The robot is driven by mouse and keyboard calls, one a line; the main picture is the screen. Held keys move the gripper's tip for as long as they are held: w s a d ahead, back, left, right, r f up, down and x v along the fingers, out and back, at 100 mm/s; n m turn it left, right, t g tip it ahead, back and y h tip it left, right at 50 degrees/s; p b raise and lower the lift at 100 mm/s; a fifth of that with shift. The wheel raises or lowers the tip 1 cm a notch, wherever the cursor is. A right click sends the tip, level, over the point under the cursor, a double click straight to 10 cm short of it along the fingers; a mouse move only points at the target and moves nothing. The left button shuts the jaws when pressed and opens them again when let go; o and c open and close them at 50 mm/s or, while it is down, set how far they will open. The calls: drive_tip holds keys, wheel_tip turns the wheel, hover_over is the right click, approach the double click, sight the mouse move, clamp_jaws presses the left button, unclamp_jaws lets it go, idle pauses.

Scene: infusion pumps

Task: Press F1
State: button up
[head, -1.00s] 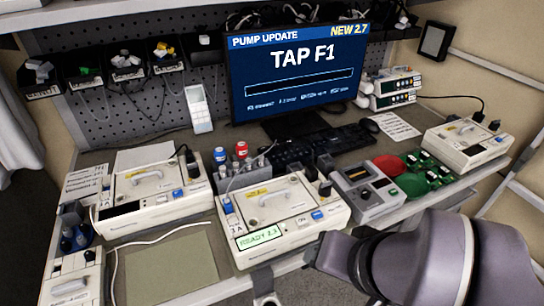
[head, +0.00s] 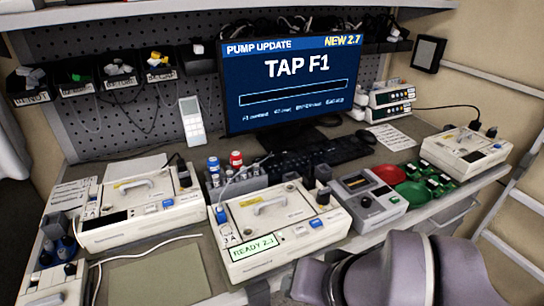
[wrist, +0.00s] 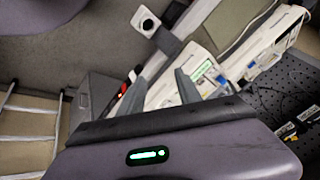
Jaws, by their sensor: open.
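The black keyboard (head: 318,156) lies on the bench below the monitor, partly hidden by the pump and objects in front of it. Its F1 key is too small to make out. The monitor (head: 290,85) reads "PUMP UPDATE", "NEW 2.7" and "TAP F1" above an empty bar. My gripper (wrist: 158,92) is open and empty in the wrist view, with a white pump beyond its fingers. In the head view my arm is at the lower right, well in front of the keyboard, and the fingertips are not visible there.
A white pump (head: 276,219) showing "READY 2.1" stands at the bench front. Another pump (head: 138,202) stands to its left, and a third (head: 466,147) at the far right.

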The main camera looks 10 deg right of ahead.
clamp_jaws()
idle(1.5)
